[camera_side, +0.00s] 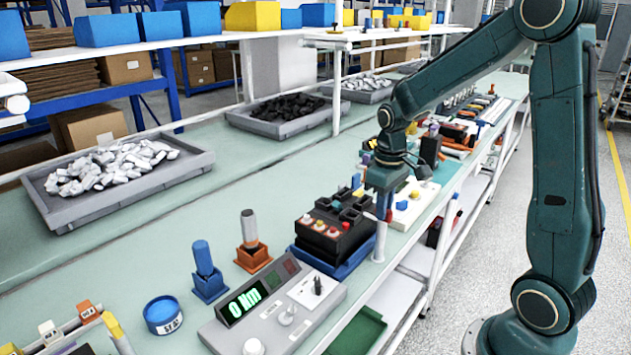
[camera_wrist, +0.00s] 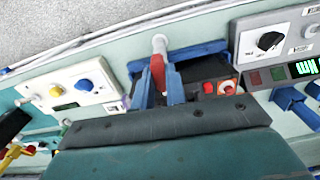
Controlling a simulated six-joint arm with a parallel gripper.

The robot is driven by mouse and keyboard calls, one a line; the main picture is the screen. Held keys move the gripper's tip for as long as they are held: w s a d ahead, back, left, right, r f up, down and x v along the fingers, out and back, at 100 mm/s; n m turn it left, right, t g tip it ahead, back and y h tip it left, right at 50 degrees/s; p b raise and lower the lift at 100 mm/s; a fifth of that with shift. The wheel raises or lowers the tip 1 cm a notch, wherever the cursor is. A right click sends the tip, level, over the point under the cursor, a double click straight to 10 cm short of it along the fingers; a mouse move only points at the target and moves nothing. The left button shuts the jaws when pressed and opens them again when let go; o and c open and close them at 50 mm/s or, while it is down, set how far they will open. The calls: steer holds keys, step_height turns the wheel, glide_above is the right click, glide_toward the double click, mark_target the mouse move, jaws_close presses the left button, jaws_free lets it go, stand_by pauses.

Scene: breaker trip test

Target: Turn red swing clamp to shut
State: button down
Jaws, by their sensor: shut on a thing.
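The red swing clamp (camera_wrist: 157,72) shows in the wrist view as a red lever beside a pale round post (camera_wrist: 159,44). My gripper (camera_wrist: 158,88) has its two blue fingers on either side of the red lever and is shut on it. In the side view my gripper (camera_side: 384,200) points down at the right end of the black breaker block (camera_side: 338,238). A small red part of the clamp (camera_side: 389,215) shows below the fingers, near the pale post (camera_side: 380,243). The block sits in a blue base (camera_side: 325,262). Most of the clamp is hidden by the fingers.
A grey torque tester (camera_side: 275,312) reading 0 Nm stands in front of the block. Two upright tools in blue (camera_side: 208,285) and orange (camera_side: 252,258) holders stand to the left. A white panel with coloured knobs (camera_side: 412,212) lies just beyond my gripper. The bench middle is clear.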

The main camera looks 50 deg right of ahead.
steer(key=shift+n, duration=0.3)
steer(key=c, duration=1.4)
jaws_free()
steer(key=shift+c, duration=0.2)
steer(key=shift+r, duration=0.1)
step_height(320, 180, up, 14)
steer(key=s+a+f+t, duration=0.1)
steer(key=s+a+t, duration=0.4)
steer(key=s+a, duration=0.7)
steer(key=s, duration=0.3)
steer(key=shift+a+t, duration=0.3)
steer(key=shift+a, duration=0.05)
